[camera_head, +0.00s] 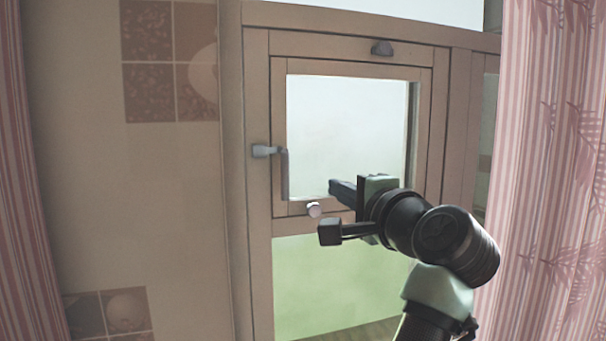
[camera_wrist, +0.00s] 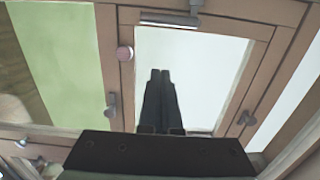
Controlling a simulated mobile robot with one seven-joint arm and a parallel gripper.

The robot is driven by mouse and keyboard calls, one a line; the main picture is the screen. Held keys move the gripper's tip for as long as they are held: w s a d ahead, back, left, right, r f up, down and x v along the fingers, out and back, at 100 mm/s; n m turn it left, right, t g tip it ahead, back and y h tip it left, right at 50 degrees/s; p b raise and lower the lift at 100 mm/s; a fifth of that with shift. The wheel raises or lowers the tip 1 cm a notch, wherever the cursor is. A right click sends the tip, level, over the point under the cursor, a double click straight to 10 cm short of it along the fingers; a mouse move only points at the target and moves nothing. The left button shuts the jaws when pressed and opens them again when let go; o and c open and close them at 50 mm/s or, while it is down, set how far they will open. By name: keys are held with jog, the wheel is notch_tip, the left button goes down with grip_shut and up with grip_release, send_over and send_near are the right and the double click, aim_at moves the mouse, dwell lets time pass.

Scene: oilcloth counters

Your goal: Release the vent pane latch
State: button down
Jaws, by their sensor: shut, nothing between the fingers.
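The vent pane (camera_head: 350,125) is a small brown-framed window that looks closed in its larger frame. A grey lever latch (camera_head: 284,172) sits on its left side, its arm hanging down along the glass edge. In the wrist view the lever (camera_wrist: 168,19) lies across the top of the pane. My gripper (camera_head: 334,188) is shut and empty in front of the pane's lower part, to the right of the lever and apart from it. In the wrist view its fingertips (camera_wrist: 160,74) are together over the glass, pointing toward the lever side. The gripper hides part of the lower frame.
A round pale knob (camera_head: 314,209) is on the lower frame; it looks pink in the wrist view (camera_wrist: 124,53). A dark catch (camera_head: 381,48) is on the top frame. A grey catch (camera_wrist: 111,105) shows near the knob. Pink curtains (camera_head: 550,170) hang at both sides.

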jog(key=w+a+p, duration=0.4)
jog(key=a, duration=0.1)
jog(key=shift+a, duration=0.35)
jog(key=shift+w, duration=0.1)
